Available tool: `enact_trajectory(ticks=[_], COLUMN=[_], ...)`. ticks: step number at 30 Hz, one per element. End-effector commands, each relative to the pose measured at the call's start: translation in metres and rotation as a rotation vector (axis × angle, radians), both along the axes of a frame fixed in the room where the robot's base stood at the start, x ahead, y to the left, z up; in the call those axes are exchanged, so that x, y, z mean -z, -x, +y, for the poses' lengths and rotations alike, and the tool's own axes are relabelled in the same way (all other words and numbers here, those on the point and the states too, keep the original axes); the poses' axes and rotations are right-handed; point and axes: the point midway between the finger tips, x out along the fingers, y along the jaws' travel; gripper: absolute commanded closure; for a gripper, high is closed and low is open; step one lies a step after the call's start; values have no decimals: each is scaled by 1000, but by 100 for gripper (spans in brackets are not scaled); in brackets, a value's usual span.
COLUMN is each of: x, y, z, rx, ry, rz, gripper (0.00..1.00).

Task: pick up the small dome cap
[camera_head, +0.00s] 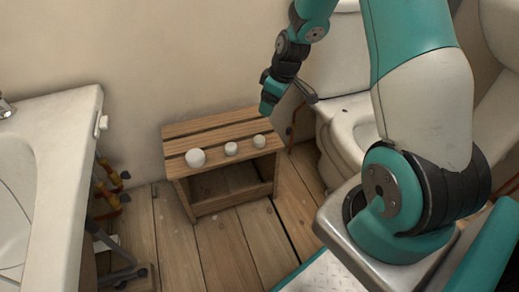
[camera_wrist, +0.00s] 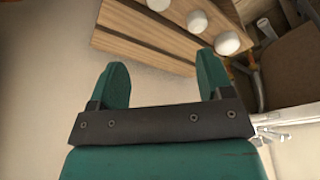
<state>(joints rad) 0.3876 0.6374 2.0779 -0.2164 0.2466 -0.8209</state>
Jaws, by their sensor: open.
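Three white rounded caps stand apart in a row on the slatted wooden stool (camera_head: 215,130). The left cap (camera_head: 195,158) is the largest. The middle cap (camera_head: 231,149) and the right cap (camera_head: 259,141) are smaller and close in size; their exact shapes are too small to tell. My gripper (camera_head: 269,104) is above the stool's back right corner, pointing down. In the wrist view my gripper (camera_wrist: 164,62) is open and empty, and the caps lie beyond the fingertips: one cut by the top edge (camera_wrist: 158,4), one in the middle (camera_wrist: 197,21), one at right (camera_wrist: 227,43).
A white sink (camera_head: 70,150) stands at left, with pipes and orange-handled fittings (camera_head: 114,182) beside it. A white toilet (camera_head: 345,135) is close to the stool's right. The wall is right behind the stool. Bare plank floor (camera_head: 235,245) lies in front.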

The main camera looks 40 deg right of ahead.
Motion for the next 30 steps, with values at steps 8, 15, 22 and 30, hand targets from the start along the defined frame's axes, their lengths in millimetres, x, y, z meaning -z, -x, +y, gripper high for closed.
enact_trajectory(ticks=[8, 15, 22, 30], x=[64, 105, 116, 155], y=[-13, -24, -27, -31], z=[8, 14, 15, 16], rx=[-2, -1, 0, -1], ry=[0, 0, 0, -1], rz=[5, 3, 1, 2], gripper=[27, 27, 27, 27])
